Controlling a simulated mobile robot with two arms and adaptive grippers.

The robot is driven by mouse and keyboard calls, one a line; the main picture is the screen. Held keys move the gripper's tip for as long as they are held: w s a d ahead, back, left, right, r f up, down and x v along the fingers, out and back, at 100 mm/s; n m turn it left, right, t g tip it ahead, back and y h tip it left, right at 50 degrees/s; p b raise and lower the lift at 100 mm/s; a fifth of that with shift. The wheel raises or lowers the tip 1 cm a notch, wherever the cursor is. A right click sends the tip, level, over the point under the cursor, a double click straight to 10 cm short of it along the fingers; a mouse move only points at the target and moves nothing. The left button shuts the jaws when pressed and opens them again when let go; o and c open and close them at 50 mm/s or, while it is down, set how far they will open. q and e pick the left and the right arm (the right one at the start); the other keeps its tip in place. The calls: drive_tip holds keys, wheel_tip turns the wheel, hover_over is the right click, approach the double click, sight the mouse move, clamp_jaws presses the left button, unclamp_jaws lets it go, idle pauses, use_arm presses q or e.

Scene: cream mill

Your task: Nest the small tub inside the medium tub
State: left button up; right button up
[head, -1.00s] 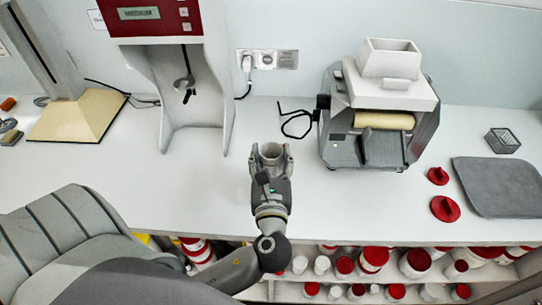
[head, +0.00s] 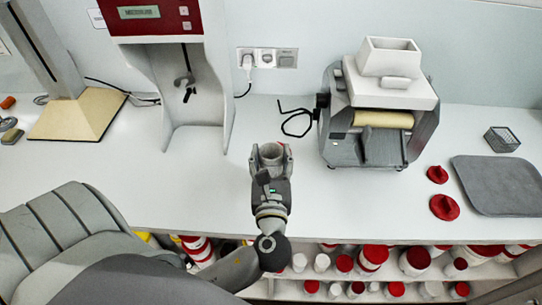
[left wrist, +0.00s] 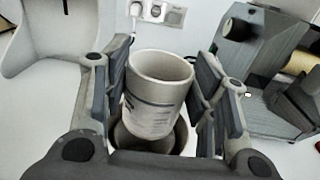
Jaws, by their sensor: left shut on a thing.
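The small tub (left wrist: 160,92) is a pale open-topped cup with dark print, seen in the left wrist view. My left gripper (head: 270,153) is shut on it, with the finger pads on both sides. Below it in the left wrist view is the rim of a wider pale tub (left wrist: 184,140) with a dark inside, which looks like the medium tub. The small tub overlaps its mouth; I cannot tell how far inside it is. In the head view the tub mouth (head: 271,152) shows between the fingers above the bench. My right gripper is not in view.
A roller mill (head: 378,110) stands right of the gripper and a red-topped machine (head: 160,20) stands behind left. The bench (head: 190,190) is clear around the gripper.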

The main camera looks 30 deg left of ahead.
sight(271, 172)
use_arm(q)
drive_tip(key=shift+f+b, duration=0.3)
drive_tip(key=shift+f, duration=0.35)
idle(0.4)
drive_tip(key=shift+f+b, duration=0.35)
drive_tip(key=shift+f, duration=0.85)
idle(0.3)
drive_tip(key=o, duration=1)
drive_tip(key=shift+c, duration=0.2)
wheel_tip(271, 172, up, 8)
drive_tip(key=p, duration=0.8)
drive_tip(key=shift+p, duration=0.35)
